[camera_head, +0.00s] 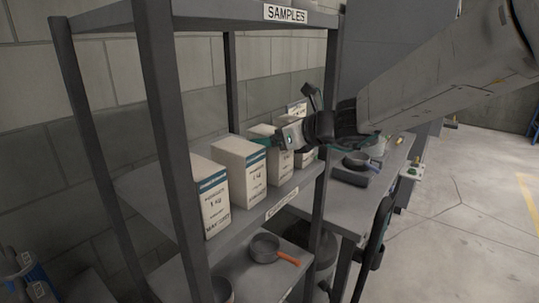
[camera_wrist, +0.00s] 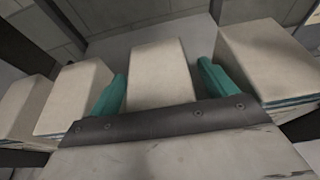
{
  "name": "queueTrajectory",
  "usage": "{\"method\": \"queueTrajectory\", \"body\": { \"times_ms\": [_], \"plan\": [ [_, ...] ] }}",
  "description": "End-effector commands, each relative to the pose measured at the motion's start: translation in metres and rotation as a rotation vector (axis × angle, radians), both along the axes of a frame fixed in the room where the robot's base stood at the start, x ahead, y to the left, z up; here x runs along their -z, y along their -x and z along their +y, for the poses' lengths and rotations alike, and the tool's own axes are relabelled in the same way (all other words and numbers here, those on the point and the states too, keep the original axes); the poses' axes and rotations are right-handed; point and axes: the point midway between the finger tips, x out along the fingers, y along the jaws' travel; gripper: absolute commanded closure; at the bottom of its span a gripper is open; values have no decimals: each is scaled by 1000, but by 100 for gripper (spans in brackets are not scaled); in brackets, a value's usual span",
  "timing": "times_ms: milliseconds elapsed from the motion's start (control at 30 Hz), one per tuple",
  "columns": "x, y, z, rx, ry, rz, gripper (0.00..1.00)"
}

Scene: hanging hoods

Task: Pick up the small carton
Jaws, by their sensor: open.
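Several white cartons with dark-blue bands and "1 kg" labels stand in a row on the middle shelf; the nearest carton (camera_head: 214,205) and a second carton (camera_head: 255,182) show clearly in the head view. My gripper (camera_head: 262,138) is over the row, farther back, and its body hides part of the cartons there. In the wrist view, my open gripper (camera_wrist: 162,88) has one teal finger on each side of a pale carton (camera_wrist: 158,65). Gaps show on both sides of that carton. Its lower part is hidden behind the gripper's grey palm.
Other cartons flank it closely, left (camera_wrist: 75,95) and right (camera_wrist: 268,60). Grey shelf posts (camera_head: 172,150) and the upper shelf marked SAMPLES (camera_head: 285,13) frame the row. A pan (camera_head: 265,247) lies on the shelf below. A workbench (camera_head: 342,200) stands beyond; open floor is right.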

Motion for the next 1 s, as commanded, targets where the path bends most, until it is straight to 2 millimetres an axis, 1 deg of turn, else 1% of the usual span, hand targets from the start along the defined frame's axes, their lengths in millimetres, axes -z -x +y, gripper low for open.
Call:
{"method": "queueTrajectory", "body": {
  "times_ms": [33, 100, 300, 333, 367, 400, 467, 500, 567, 600, 633, 1000],
  "plan": [
    [2, -2, 4, -2, 0, 0, 16],
    [3, -5, 6, -2, 1, -1, 16],
    [3, -5, 6, -1, 1, -1, 16],
    [3, -5, 6, -1, 1, -1, 19],
    [3, -5, 6, -1, 1, -1, 28],
    [3, -5, 6, -1, 1, -1, 39],
    [3, -5, 6, -1, 1, -1, 55],
    [3, -5, 6, -1, 1, -1, 66],
    [3, -5, 6, -1, 1, -1, 83],
    [3, -5, 6, -1, 1, -1, 94],
    [3, -5, 6, -1, 1, -1, 100],
    [-3, -5, 6, -1, -1, -5, 100]
  ]
}}
